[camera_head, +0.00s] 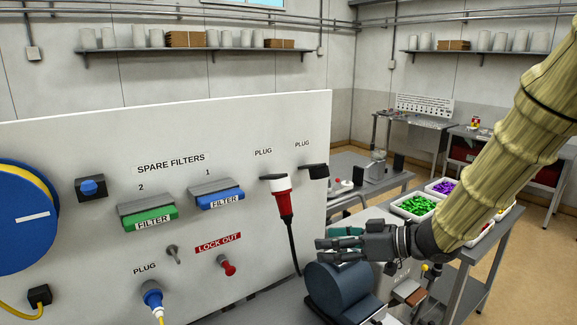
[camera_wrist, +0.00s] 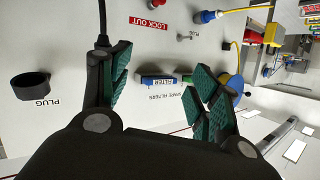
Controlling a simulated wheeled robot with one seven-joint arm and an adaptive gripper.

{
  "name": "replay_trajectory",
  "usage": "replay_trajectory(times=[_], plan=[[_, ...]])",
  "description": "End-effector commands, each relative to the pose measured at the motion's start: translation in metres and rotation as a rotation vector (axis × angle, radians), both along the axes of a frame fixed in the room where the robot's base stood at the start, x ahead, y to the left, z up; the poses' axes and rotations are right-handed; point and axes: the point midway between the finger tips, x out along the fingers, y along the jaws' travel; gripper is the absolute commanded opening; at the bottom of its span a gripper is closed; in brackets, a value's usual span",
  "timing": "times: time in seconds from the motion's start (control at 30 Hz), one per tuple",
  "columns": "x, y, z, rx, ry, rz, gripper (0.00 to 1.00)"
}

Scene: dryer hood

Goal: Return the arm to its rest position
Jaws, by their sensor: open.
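My gripper (camera_head: 343,243) is in front of the right part of the white panel (camera_head: 110,135), at the end of my arm, which comes in from the upper right. Its fingers point left, toward the panel. In the wrist view my gripper (camera_wrist: 160,95) is open, with green-padded fingers apart and nothing between them. A red and white plug (camera_head: 283,200) sits in the left upper socket, its black cable hanging down left of the gripper. The right upper socket (camera_head: 313,172) has its black cover.
A dark rounded cylinder (camera_head: 345,290) stands close below my gripper. A bench at right holds trays with green pieces (camera_head: 415,206) and purple pieces (camera_head: 443,187). The panel also carries a green filter (camera_head: 150,217), a blue filter (camera_head: 218,197), and a red lock-out knob (camera_head: 228,267). Open floor lies at far right.

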Motion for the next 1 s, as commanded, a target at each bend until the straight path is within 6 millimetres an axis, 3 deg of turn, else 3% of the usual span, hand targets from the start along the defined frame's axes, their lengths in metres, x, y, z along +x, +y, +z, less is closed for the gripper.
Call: replay_trajectory(times=[0.37, 0.67, 0.87, 1.0], plan=[[0.003, -0.004, -0.077, -0.011, 0.103, -0.135, 0.62], [-0.019, -0.020, -0.201, -0.088, 0.282, -0.340, 0.62], [-0.058, -0.038, -0.288, -0.181, 0.423, -0.476, 0.62], [-0.096, -0.053, -0.345, -0.265, 0.526, -0.561, 0.62]])
